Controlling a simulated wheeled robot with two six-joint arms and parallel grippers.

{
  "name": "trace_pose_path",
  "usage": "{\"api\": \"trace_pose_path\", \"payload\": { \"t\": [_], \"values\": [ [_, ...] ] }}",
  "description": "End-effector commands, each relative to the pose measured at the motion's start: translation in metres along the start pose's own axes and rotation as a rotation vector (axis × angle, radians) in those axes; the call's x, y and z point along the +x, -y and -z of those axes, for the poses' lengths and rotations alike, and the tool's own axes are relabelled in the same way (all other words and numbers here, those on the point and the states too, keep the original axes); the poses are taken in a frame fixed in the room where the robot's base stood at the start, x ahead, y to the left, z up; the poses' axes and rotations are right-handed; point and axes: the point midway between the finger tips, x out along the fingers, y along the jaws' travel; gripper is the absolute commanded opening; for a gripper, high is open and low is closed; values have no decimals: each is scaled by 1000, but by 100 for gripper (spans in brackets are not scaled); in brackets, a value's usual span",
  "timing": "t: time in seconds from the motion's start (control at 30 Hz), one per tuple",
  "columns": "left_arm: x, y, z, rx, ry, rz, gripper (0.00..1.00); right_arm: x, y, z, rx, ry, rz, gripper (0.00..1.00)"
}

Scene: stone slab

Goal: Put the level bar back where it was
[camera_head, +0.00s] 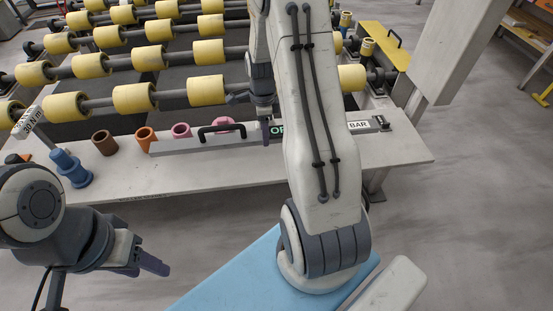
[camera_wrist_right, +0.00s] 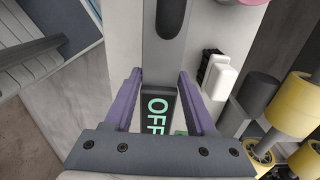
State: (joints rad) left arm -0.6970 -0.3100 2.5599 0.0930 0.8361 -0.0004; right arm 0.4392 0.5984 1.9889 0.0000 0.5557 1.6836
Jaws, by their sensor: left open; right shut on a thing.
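The level bar (camera_head: 190,146) is a long light grey bar with a black arched handle and a display reading OFF. It lies lengthwise along the slab's far side. My right gripper (camera_head: 265,128) is shut on the bar near the display end. In the right wrist view the purple fingers (camera_wrist_right: 160,78) sit on either side of the bar (camera_wrist_right: 156,50), by the OFF display. I cannot tell whether the bar touches the slab. My right arm hides its right end in the head view. My left gripper (camera_head: 152,264) is open and empty, in front of the slab.
The slab (camera_head: 230,168) carries brown, orange and pink cups (camera_head: 104,143), a blue stepped piece (camera_head: 70,168) and a "30 Nm" sign (camera_head: 32,122). A "BAR" label (camera_head: 358,125) and small black part (camera_head: 381,122) are at right. Yellow rollers (camera_head: 134,98) stand behind. The slab's front is clear.

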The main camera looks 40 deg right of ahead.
Motion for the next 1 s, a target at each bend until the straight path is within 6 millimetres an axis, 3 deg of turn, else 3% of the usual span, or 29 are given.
{"api": "trace_pose_path", "payload": {
  "t": [0.13, 0.33, 0.47, 0.7, 1.0],
  "values": [
    [-2, 0, 0, 0, 0, 0, 50, 17, -27, 16, 2, 0, -3, 0],
    [-3, 0, 0, 0, 0, 0, 50, 31, -45, 27, 0, 0, 2, 0],
    [-3, 0, 0, 0, 0, 0, 50, 39, -48, 29, -1, 0, 0, 0],
    [-3, 0, 0, 0, 0, 0, 50, 70, -47, 28, -1, 0, 1, 0],
    [-3, 0, 0, 0, 0, 0, 50, 73, -46, 28, -2, 0, 3, 0]
  ]
}}
